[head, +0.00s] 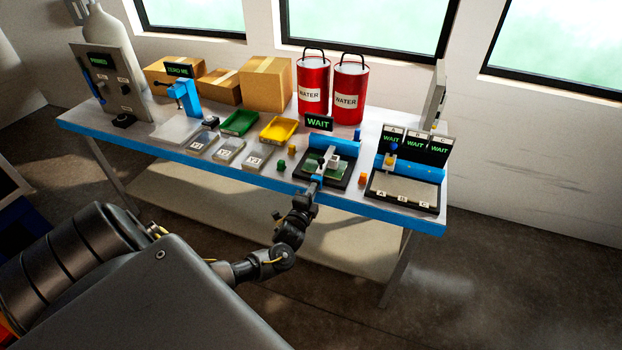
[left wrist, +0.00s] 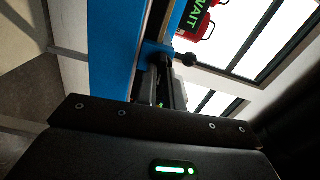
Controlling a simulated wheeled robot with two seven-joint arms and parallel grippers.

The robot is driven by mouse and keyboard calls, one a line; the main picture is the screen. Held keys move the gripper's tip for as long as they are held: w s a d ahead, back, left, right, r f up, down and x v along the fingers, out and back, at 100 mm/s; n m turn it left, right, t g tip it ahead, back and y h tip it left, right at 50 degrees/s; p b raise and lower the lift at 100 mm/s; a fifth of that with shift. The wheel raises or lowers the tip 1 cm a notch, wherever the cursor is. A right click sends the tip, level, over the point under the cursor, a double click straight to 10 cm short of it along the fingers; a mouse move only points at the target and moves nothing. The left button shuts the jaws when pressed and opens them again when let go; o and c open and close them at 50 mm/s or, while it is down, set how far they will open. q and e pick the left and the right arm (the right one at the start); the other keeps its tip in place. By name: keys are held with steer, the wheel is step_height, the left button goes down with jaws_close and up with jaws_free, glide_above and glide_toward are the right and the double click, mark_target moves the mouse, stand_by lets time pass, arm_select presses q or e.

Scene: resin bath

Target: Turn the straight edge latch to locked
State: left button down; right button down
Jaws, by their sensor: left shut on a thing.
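My left gripper (head: 318,178) reaches over the table's front edge to the fixture (head: 340,176) with a dark base, a green board and a blue rear block. My right gripper is not in view.
A sign reading WAIT (head: 318,122) stands behind the fixture. A small orange block (head: 362,179) and a green one (head: 281,165) stand beside it. A station marked A, B, C (head: 403,190) is at the right. Trays and red water buckets (head: 313,80) fill the back.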

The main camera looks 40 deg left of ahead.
arm_select(q)
steer(key=shift+m, duration=0.6)
steer(key=c, duration=1.5)
jaws_free()
steer(key=b+v, duration=0.1)
steer(key=v, duration=0.9)
steer(key=shift+s+d, duration=0.15)
steer(key=shift+s, duration=0.2)
